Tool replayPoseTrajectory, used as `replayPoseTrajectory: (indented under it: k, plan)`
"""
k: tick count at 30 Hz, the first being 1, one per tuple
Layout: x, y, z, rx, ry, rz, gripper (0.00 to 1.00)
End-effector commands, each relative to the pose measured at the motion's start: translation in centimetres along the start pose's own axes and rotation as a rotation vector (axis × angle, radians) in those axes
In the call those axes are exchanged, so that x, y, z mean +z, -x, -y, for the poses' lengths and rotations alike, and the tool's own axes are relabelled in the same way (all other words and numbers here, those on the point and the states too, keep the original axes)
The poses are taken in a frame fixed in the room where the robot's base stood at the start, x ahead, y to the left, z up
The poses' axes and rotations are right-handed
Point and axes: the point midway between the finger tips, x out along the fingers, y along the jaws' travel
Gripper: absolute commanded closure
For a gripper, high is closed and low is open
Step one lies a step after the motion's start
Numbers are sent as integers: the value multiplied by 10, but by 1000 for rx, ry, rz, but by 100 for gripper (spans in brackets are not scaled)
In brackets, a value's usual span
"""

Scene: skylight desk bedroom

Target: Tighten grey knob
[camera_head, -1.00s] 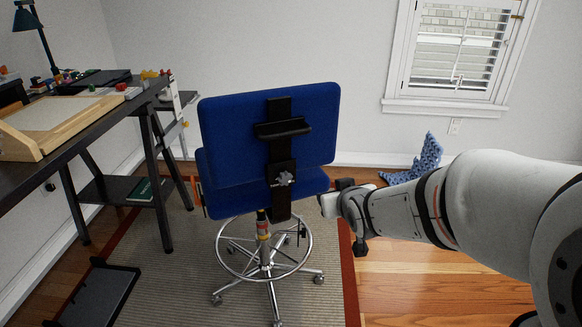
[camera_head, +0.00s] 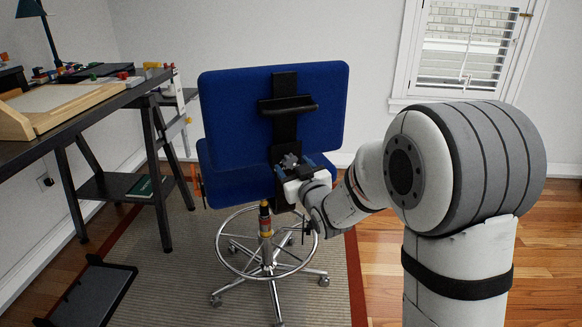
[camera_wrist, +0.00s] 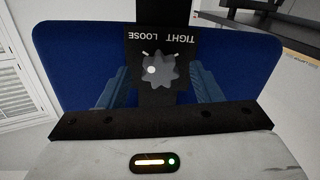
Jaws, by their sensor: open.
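The grey knob (camera_head: 289,161) is on the black back bracket of the blue chair (camera_head: 270,105). In the wrist view the star-shaped grey knob (camera_wrist: 161,70) has a white dot on its left side. It sits on a black plate (camera_wrist: 133,60) marked TIGHT and LOOSE, which reads upside down. My gripper (camera_head: 298,167) is at the knob in the head view. In the wrist view my gripper (camera_wrist: 158,88) is open, with one blue finger on each side of the knob. Gaps show between the fingers and the knob, and I see no contact.
A black desk (camera_head: 75,128) with a wooden drawing board stands at the left. The chair has a chrome foot ring and casters on a rug (camera_head: 185,255). A black tray-like object (camera_head: 97,293) is on the floor at lower left. Wood floor at right is clear.

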Motion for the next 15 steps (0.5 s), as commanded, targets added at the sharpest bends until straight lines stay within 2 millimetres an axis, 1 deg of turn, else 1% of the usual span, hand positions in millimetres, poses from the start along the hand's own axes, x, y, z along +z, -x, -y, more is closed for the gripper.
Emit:
replayPoseTrajectory:
  k: [1, 4, 12, 15]
  plan:
    - [0, -5, 0, 0, 0, 0, 41]
    - [0, -11, 0, 0, 0, 0, 41]
    - [0, -13, 0, 0, 0, 0, 41]
    - [0, -13, 0, 0, 0, 0, 48]
